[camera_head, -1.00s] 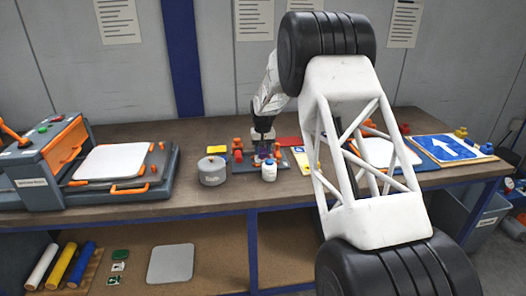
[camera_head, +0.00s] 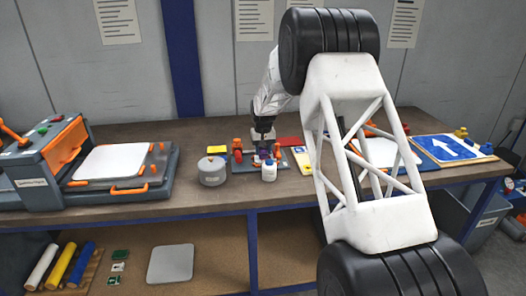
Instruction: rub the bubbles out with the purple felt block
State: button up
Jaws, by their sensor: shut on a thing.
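My gripper (camera_head: 263,143) points down over a dark tray (camera_head: 239,160) at the middle of the bench. It is shut on a small purple block (camera_head: 262,154), which shows only in part behind a white bottle with a blue cap (camera_head: 269,171). I cannot tell whether the block is clear of the tray. A blue sign with a white arrow (camera_head: 440,148) lies on a board at the bench's right end. No bubbles can be made out at this size.
A grey round can (camera_head: 212,171) stands left of the bottle. A press with a white pad (camera_head: 112,161) fills the bench's left side. Orange clamps and another white pad (camera_head: 385,153) are partly behind my arm. The front strip of bench is clear.

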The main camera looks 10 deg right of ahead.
jog(key=shift+r, duration=2.45)
jog(key=s+d+r, duration=0.2)
jog(key=s+r, duration=0.7)
jog(key=shift+d+r, duration=0.15)
jog(key=shift+d, duration=0.05)
jog(key=shift+s, duration=0.1)
